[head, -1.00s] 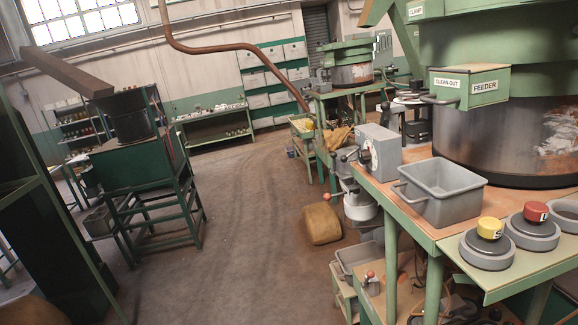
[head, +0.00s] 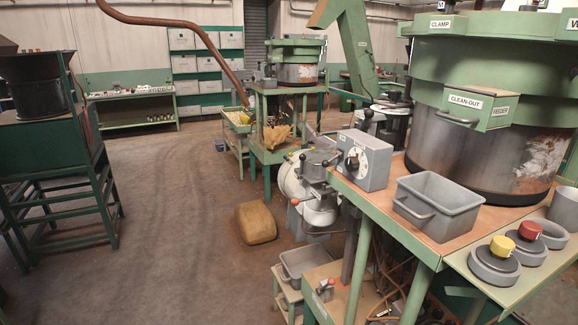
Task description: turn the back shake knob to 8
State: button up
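A grey control box (head: 364,160) with a round white dial and a dark knob (head: 352,163) stands on the near bench, left of the large drum hopper. Its dial marks are too small to read. Farther back, a smaller grey box (head: 263,80) stands beside a second drum hopper (head: 298,66) on a green stand. No knob or setting can be made out there. No label in view reads "shake", so I cannot tell which knob the name means. My gripper is not in view.
The near bench (head: 470,232) carries a grey bin (head: 437,205) and yellow (head: 502,246) and red (head: 530,230) buttons. A grey machine with levers (head: 310,185) juts out left of it. A brown sack (head: 255,222) lies on the floor. The floor (head: 170,220) to the left is open.

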aim_at(352, 164)
jog(key=u, duration=0.15)
jog(key=i, duration=1)
jog(key=z, duration=0.1)
